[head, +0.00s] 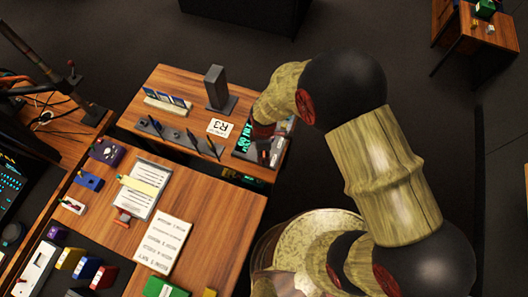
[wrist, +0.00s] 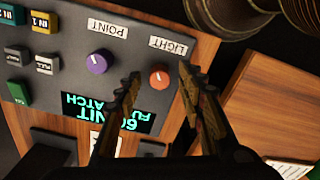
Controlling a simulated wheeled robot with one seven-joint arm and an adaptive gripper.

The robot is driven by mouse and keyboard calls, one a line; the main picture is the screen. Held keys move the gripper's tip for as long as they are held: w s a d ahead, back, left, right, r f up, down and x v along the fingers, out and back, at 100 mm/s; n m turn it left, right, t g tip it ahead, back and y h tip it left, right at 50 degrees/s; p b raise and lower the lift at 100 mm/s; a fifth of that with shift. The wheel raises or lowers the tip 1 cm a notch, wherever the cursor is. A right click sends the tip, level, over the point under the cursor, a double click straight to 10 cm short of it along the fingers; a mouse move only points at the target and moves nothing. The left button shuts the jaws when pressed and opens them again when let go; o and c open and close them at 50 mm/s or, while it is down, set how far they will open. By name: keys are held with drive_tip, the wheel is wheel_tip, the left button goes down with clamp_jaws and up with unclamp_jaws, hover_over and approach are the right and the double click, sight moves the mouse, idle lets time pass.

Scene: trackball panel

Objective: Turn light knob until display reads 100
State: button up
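In the wrist view the orange-red knob (wrist: 159,79) sits beside the upside-down label LIGHT (wrist: 172,45). My gripper (wrist: 160,84) is open, with one finger on each side of this knob in the picture and a gap on both sides. I cannot tell how far the tips are above the panel. The display (wrist: 108,112) shows upside-down cyan text, partly covered by the left finger, so I cannot read its value surely. In the head view my gripper (head: 264,143) is over the panel (head: 246,141) at the table's right end and hides the knob.
A purple knob (wrist: 97,62) with the label POINT (wrist: 109,28) is close left of the left finger. Several buttons, one green (wrist: 19,92), are farther left. In the head view a dark upright stand (head: 216,88) and an R3 card (head: 220,128) are near the panel.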

clamp_jaws()
idle(0.5)
